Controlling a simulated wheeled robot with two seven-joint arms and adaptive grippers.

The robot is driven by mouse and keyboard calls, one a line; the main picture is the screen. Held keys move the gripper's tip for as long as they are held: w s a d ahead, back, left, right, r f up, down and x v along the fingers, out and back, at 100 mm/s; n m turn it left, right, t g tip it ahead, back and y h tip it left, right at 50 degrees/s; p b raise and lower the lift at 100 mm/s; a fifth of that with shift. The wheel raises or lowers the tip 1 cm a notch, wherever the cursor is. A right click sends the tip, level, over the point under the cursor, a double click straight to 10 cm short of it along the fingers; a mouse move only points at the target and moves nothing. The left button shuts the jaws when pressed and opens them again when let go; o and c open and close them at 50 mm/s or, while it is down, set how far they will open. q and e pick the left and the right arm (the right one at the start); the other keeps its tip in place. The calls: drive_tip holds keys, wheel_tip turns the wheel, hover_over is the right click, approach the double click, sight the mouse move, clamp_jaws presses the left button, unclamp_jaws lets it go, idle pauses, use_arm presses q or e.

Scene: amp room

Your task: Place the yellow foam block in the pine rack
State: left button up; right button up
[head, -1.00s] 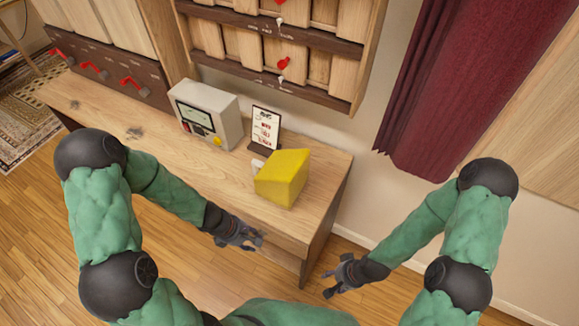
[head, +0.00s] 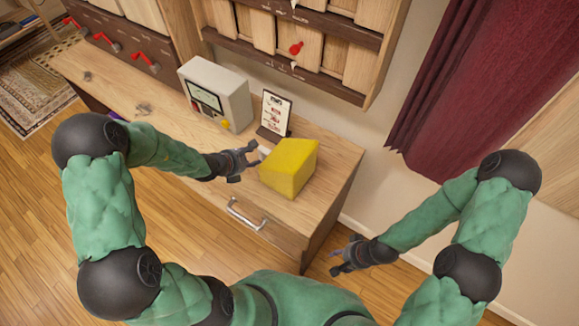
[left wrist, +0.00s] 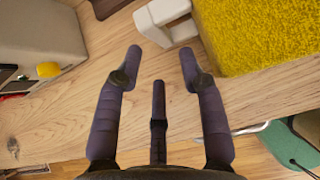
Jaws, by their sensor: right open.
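The yellow foam block (head: 289,167) sits on the wooden desk near its right end; it fills the upper right of the left wrist view (left wrist: 258,32). My left gripper (head: 254,159) is just left of the block, open and empty, with its fingers spread in the left wrist view (left wrist: 161,52). A white piece (left wrist: 165,20) lies just beyond the fingertips, beside the block. My right gripper (head: 337,260) is open and empty, low in front of the desk's right end. A light wooden rack with dark rails (head: 318,51) hangs on the wall above; I cannot tell whether it is the pine rack.
A grey-white device with a screen (head: 215,93) and a small sign on a stand (head: 274,114) stand behind the block. The desk (head: 178,123) has a drawer handle (head: 245,214) in front. A red curtain (head: 465,85) hangs at the right. Red levers (head: 145,61) are at the left.

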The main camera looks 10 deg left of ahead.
sight(259, 154)
use_arm(q)
drive_tip(key=shift+w+r+b+x, duration=0.15)
drive_tip(key=shift+b+x, duration=0.2)
drive_tip(key=shift+x, duration=1.15)
drive_tip(key=shift+w+r+b+x, duration=0.15)
drive_tip(key=shift+b+x, duration=0.2)
drive_tip(key=shift+x, duration=1.15)
clamp_jaws()
